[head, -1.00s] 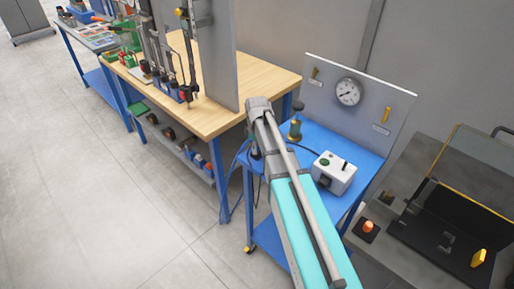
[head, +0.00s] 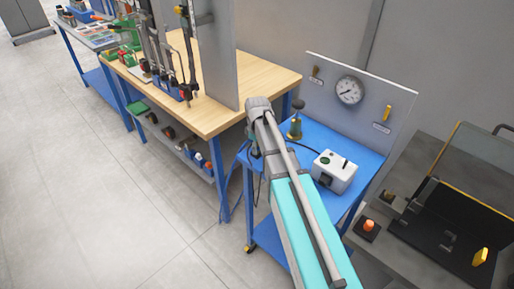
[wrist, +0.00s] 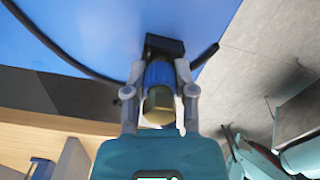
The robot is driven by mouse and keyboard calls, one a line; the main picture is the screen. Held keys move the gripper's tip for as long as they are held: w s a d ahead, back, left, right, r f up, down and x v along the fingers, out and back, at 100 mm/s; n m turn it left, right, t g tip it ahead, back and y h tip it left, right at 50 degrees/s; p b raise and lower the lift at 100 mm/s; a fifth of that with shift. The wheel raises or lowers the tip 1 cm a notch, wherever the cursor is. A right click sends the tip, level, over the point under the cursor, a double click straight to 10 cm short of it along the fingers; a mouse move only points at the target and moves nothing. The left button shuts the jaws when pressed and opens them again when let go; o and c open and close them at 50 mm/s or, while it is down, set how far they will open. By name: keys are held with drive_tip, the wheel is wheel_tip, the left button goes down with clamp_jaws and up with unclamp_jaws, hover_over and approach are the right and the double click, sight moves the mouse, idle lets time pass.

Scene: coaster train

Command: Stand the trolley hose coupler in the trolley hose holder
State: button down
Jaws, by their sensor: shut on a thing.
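The trolley hose coupler (wrist: 158,103), with a blue collar and a brass-coloured near end, is between the fingers of my gripper (wrist: 159,76) in the wrist view. My gripper is shut on it. A black square block (wrist: 163,44), which looks like the trolley hose holder, lies directly beyond the coupler's far end, against the blue trolley top (wrist: 100,30). I cannot tell whether the coupler is inside it or only above it. In the head view my arm hides most of the gripper and coupler, at the left edge of the trolley top (head: 325,137).
A black hose (wrist: 60,50) curves across the blue surface. The trolley carries a white control box (head: 334,172), a brass-and-green fitting (head: 295,127) and a gauge panel (head: 375,110). A wooden workbench (head: 262,82) stands close on the left, and a grey bench (head: 400,245) on the right.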

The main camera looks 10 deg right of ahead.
drive_tip(key=shift+r, duration=0.25)
drive_tip(key=shift+r+p, duration=1.05)
drive_tip(key=shift+p, duration=0.2)
drive_tip(key=shift+r, duration=0.15)
drive_tip(key=shift+f+b, duration=1.35)
drive_tip(key=shift+f, duration=0.2)
idle(2.0)
drive_tip(key=shift+r, duration=0.2)
drive_tip(key=shift+r+p, duration=1.35)
drive_tip(key=shift+p, duration=0.15)
idle(1.1)
